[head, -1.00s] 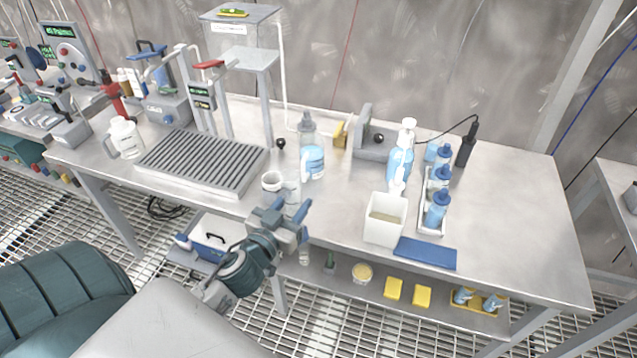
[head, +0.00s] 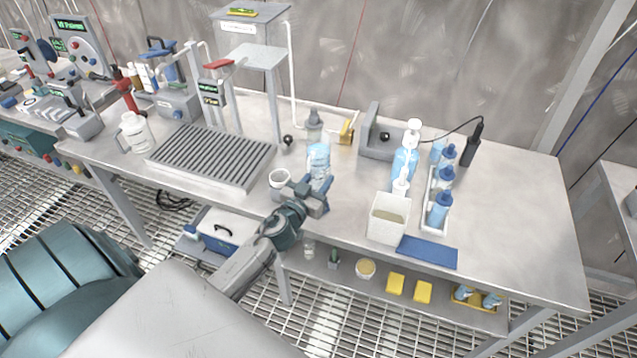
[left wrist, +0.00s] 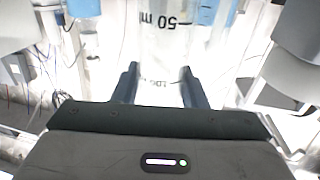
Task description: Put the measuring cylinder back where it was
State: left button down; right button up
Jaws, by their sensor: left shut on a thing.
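The measuring cylinder (left wrist: 165,48) is clear with black markings, "50 ml" among them. In the left wrist view it stands between the two fingers of my left gripper (left wrist: 157,88), which is shut on it. In the head view my left gripper (head: 308,192) is over the front part of the bench, and the clear cylinder (head: 319,174) is hard to make out against a blue-labelled bottle (head: 315,128) behind it. I cannot tell whether its base touches the bench. My right gripper is not in view.
A white cup (head: 279,178) stands just left of the gripper, with a ribbed drain tray (head: 212,155) further left. A white open box (head: 388,218), a blue mat (head: 427,252) and a rack of blue-capped bottles (head: 437,205) stand to the right. The bench's right end is clear.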

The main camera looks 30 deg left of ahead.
pick_arm(q)
jog(key=shift+f, duration=0.15)
jog(key=c, duration=1.2)
grip_release()
jog(key=o, duration=0.3)
